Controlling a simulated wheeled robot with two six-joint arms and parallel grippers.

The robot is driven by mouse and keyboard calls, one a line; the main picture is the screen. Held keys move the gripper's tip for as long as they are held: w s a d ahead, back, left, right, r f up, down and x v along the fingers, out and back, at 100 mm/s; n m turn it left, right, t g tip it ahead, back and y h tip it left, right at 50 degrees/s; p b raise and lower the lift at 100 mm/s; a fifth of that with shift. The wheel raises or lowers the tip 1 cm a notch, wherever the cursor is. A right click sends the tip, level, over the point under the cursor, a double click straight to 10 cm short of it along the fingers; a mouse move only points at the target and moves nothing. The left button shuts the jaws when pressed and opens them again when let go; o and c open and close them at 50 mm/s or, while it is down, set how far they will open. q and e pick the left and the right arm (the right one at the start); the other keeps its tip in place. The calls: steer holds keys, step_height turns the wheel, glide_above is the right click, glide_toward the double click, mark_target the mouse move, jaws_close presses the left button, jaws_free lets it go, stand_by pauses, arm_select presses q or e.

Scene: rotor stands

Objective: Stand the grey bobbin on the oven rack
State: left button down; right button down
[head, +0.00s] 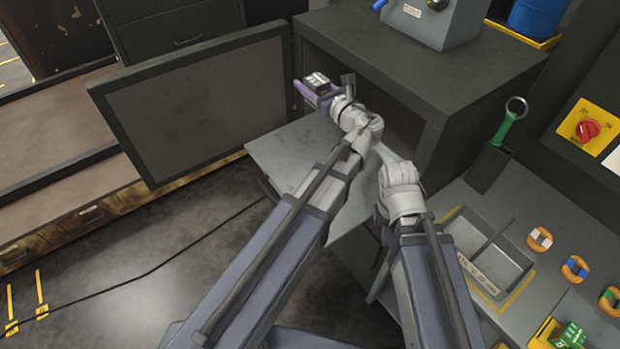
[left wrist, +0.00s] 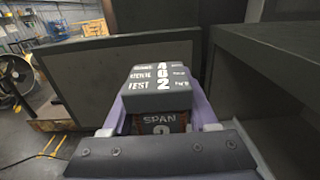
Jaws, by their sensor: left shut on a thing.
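The grey bobbin (head: 317,82) is in my left gripper (head: 322,92), just outside the oven opening. The left wrist view shows its dark grey block-shaped end (left wrist: 158,88) with white lettering between the purple fingers, and a darker part marked SPAN below it. The oven (head: 440,70) stands open, its door (head: 190,105) swung out to the left. A flat grey plate that looks like the oven rack (head: 285,155) sticks out in front, lower than the bobbin; my arm covers part of it. My right gripper (head: 381,225) is mostly hidden behind its own wrist.
On the bench at right are a grey tray (head: 520,262), several orange rings (head: 540,238) and a green-handled tool (head: 492,165). A red switch (head: 587,130) is on the wall. A grey box (head: 420,22) stands on the oven top. The floor at lower left is mostly clear apart from a cable.

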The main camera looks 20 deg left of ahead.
arm_select(q)
step_height(320, 180, down, 35)
steer(key=b, duration=3.3)
steer(key=shift+s+d+f+b, duration=0.1)
steer(key=shift+s+f+b, duration=0.05)
steer(key=shift+b, duration=0.25)
steer(key=shift+c, duration=0.8)
jaws_free()
steer(key=shift+r, duration=0.2)
